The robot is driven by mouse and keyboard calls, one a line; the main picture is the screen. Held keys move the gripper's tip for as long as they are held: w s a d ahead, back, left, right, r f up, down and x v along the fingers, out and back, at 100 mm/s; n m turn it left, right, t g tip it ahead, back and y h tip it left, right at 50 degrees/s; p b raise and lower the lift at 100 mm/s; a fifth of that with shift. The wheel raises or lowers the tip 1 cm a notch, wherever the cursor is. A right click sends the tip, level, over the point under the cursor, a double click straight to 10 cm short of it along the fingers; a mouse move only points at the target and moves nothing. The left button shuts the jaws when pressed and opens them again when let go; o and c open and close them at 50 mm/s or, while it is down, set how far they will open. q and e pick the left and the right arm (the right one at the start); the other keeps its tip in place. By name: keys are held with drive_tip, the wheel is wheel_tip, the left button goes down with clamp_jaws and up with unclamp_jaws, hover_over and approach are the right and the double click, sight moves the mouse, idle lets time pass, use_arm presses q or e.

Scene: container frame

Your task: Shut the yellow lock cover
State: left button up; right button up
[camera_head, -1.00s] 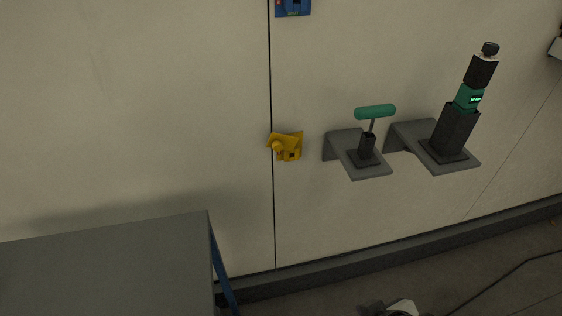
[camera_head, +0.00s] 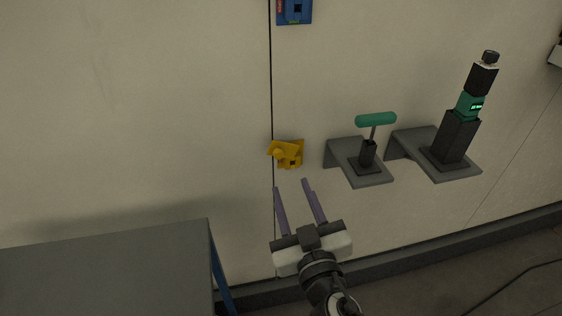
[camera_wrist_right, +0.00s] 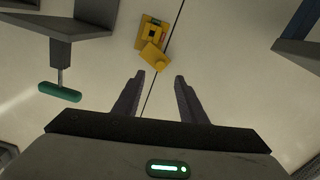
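The yellow lock cover (camera_head: 287,154) is on the pale wall beside the dark vertical seam. It appears swung open, with a flap and knob sticking out at its left and a small dark square on its body. In the right wrist view the yellow lock cover (camera_wrist_right: 153,42) is ahead of and beyond the fingertips. My right gripper (camera_head: 290,185) is open and empty, just below the cover in the head view and not touching it. Its two purple-grey fingers also show apart in the right wrist view (camera_wrist_right: 159,78). My left gripper is not in view.
A green T-handled tool (camera_head: 375,120) and a black-green power tool (camera_head: 462,125) stand on grey wall brackets to the right. A blue lock box (camera_head: 294,11) is above. A grey table (camera_head: 110,265) is at lower left. The wall left of the seam is clear.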

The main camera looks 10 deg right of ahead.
sight(279, 157)
drive_tip(key=w+p, duration=0.2)
drive_tip(key=w, duration=0.8)
drive_tip(key=shift+w, duration=0.1)
clamp_jaws()
